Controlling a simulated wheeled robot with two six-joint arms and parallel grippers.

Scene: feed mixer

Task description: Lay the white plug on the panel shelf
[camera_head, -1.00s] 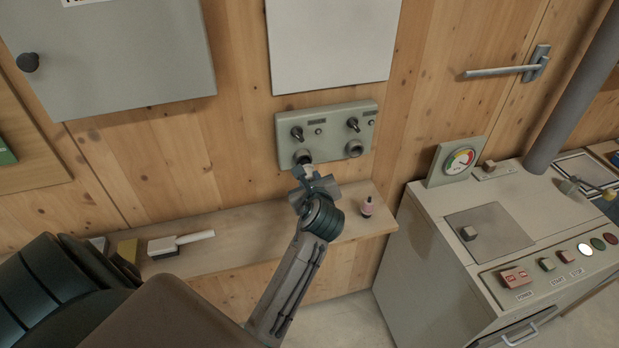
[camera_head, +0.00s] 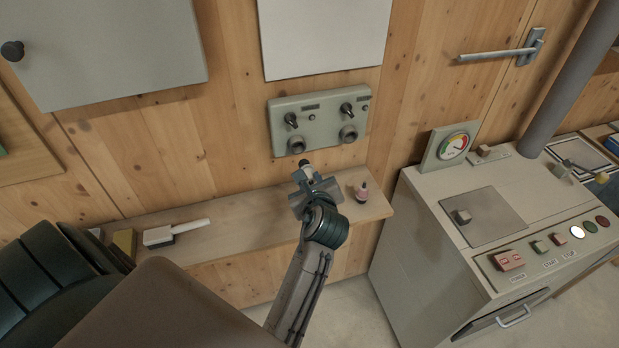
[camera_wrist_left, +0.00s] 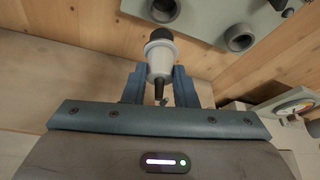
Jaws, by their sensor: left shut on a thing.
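My left gripper (camera_head: 307,176) is shut on the white plug (camera_head: 305,166), above the panel shelf (camera_head: 230,225) and in front of the wall. In the left wrist view the plug (camera_wrist_left: 161,60) sits between the fingers (camera_wrist_left: 158,85), its dark end pointing away from me. The plug is apart from the grey socket panel (camera_head: 320,122), whose two round sockets show empty. The wooden shelf runs along the wall below the panel. My right gripper is not in view.
A grey control cabinet (camera_head: 420,240) stands at the right. The shelf between brush and gripper is clear.

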